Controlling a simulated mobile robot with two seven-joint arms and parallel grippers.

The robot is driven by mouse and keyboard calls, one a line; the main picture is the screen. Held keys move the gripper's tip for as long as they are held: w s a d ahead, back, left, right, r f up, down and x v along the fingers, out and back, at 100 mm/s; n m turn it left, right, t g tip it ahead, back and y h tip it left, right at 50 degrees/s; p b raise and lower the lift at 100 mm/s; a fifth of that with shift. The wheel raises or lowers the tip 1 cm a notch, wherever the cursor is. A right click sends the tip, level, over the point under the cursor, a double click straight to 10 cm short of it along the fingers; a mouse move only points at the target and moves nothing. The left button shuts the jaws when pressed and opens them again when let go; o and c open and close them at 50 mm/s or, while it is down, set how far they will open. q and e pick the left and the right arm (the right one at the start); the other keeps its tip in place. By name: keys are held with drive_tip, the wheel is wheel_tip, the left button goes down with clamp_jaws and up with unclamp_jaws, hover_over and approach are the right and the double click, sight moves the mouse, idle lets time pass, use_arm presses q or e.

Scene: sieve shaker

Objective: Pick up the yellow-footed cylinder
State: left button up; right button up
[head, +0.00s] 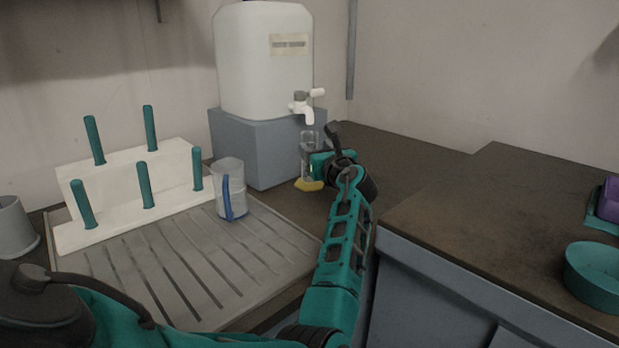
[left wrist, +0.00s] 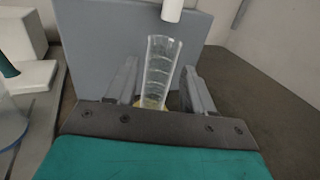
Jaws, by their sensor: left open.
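The yellow-footed cylinder is a clear graduated cylinder (left wrist: 158,72) that stands below the white tap. In the head view its yellow foot (head: 309,184) shows on the dark counter, while my gripper hides part of its clear body. My left gripper (head: 318,160) is at the cylinder. In the left wrist view my left gripper (left wrist: 160,88) is open, with one finger on each side of the cylinder and a gap visible to the fingers. The cylinder's foot is partly hidden behind the gripper's body. My right gripper is not in view.
A white water tank (head: 262,65) with a tap (head: 304,107) stands on a grey block (head: 262,150) just behind the cylinder. A jug with a blue handle (head: 229,188) stands on the drainboard (head: 190,262), near a white peg rack (head: 120,228). A counter (head: 500,225) rises at right.

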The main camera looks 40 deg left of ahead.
sight(313, 145)
use_arm(q)
drive_tip(key=shift+w+a, duration=0.35)
drive_tip(key=shift+a, duration=0.25)
drive_tip(key=b+x, duration=0.2)
drive_tip(key=x, duration=0.2)
drive_tip(key=shift+w+a+f, duration=0.1)
drive_tip(key=shift+f, duration=0.05)
drive_tip(key=shift+w+a+b, duration=0.15)
drive_tip(key=shift+a+b, duration=0.1)
drive_tip(key=shift+b, duration=0.05)
drive_tip(key=shift+a, duration=0.15)
clamp_jaws()
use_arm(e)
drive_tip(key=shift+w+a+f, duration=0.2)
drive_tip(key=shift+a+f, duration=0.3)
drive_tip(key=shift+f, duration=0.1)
